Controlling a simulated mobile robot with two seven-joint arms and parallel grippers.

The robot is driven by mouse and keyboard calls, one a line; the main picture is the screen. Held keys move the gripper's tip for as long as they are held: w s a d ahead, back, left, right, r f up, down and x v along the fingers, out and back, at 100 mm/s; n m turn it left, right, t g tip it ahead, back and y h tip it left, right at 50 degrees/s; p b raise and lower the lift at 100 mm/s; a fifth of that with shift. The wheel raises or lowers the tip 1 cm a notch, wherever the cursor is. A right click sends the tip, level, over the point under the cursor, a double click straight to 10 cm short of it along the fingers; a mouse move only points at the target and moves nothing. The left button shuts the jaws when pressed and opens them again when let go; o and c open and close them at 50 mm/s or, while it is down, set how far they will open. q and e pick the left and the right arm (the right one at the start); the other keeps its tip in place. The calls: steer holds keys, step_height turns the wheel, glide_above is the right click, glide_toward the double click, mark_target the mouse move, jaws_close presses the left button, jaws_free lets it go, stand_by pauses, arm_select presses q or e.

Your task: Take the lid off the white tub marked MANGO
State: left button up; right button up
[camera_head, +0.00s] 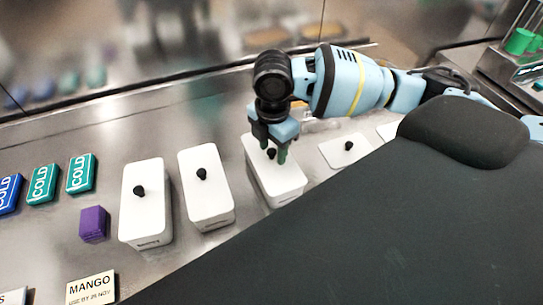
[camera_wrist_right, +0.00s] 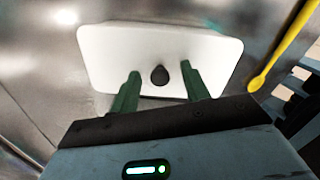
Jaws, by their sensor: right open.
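Several white tubs with white lids and black knobs stand in a row on the metal counter. The nearest are the left tub (camera_head: 146,215), the middle tub (camera_head: 207,205) and the third tub (camera_head: 285,190). Small print shows on their fronts, but I cannot read which one says MANGO. My right gripper (camera_head: 276,153) is above the third tub's lid, pointing down. In the right wrist view its green fingers (camera_wrist_right: 160,84) are open, one on either side of the lid's black knob (camera_wrist_right: 159,75), with gaps to it. The white lid (camera_wrist_right: 105,45) lies flat. My left gripper is not in view.
A card reading MANGO (camera_head: 91,287) lies at the front left. A purple block (camera_head: 94,224) and COLD packs (camera_head: 81,174) lie left of the tubs. A white lidded piece (camera_head: 345,150) is to the right. A yellow utensil (camera_wrist_right: 285,50) is beside the tub in the wrist view.

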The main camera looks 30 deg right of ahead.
mark_target(272, 150)
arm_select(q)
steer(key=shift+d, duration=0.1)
arm_select(e)
jaws_close()
steer(key=shift+r, duration=0.15)
